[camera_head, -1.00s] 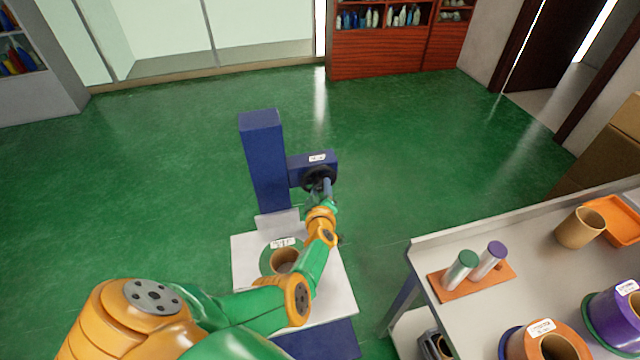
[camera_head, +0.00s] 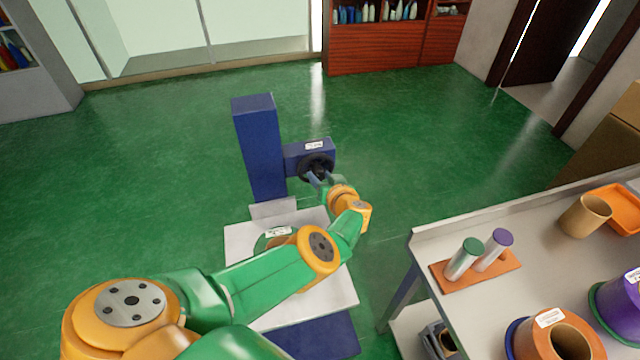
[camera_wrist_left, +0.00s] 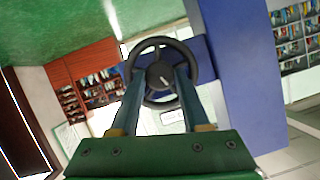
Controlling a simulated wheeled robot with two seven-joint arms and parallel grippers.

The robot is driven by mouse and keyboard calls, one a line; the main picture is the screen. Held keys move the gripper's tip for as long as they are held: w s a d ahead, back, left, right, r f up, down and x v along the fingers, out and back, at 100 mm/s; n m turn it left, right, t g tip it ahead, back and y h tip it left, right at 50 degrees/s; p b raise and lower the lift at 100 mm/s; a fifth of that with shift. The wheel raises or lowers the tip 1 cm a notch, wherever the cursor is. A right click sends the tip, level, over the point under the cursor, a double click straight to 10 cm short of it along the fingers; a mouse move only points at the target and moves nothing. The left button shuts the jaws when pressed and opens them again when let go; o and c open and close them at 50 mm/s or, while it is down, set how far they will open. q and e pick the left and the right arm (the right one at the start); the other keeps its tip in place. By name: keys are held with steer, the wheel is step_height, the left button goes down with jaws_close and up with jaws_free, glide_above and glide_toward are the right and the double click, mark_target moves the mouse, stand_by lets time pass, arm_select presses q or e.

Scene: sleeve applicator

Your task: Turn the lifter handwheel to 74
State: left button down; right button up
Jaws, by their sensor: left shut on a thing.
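The lifter handwheel (camera_head: 304,168) is a black spoked wheel on the blue side box (camera_head: 294,149) of the blue column (camera_head: 258,140). In the left wrist view the handwheel (camera_wrist_left: 163,47) faces me, with a pale mark near its hub. My left gripper (camera_head: 318,180) reaches the wheel from the front; in the left wrist view its two fingers (camera_wrist_left: 160,80) lie over the wheel and are shut on it. The label on the side box is too small to read. My right gripper is not in view.
Below the column is a white plate (camera_head: 340,290) with a labelled roll, partly hidden by my left arm. At the right a grey table (camera_head: 470,235) holds an orange stand with two cylinders (camera_head: 478,258), several rolls and an orange tray (camera_head: 618,208). Green floor is free around the column.

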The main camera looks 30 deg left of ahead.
arm_select(q)
steer(key=m+g+y+b, duration=0.1)
steer(key=m+b, duration=0.1)
steer(key=b, duration=0.2)
steer(key=shift+w+f, duration=0.15)
steer(key=shift+f, duration=0.05)
steer(key=shift+d+r+m+y+b, duration=0.15)
steer(key=shift+m+y+b, duration=0.35)
steer(key=shift+m+b, duration=0.25)
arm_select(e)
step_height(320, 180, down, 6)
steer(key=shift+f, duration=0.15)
arm_select(q)
steer(key=shift+c, duration=1.9)
jaws_free()
steer(key=p+v, duration=0.5)
steer(key=v, duration=0.2)
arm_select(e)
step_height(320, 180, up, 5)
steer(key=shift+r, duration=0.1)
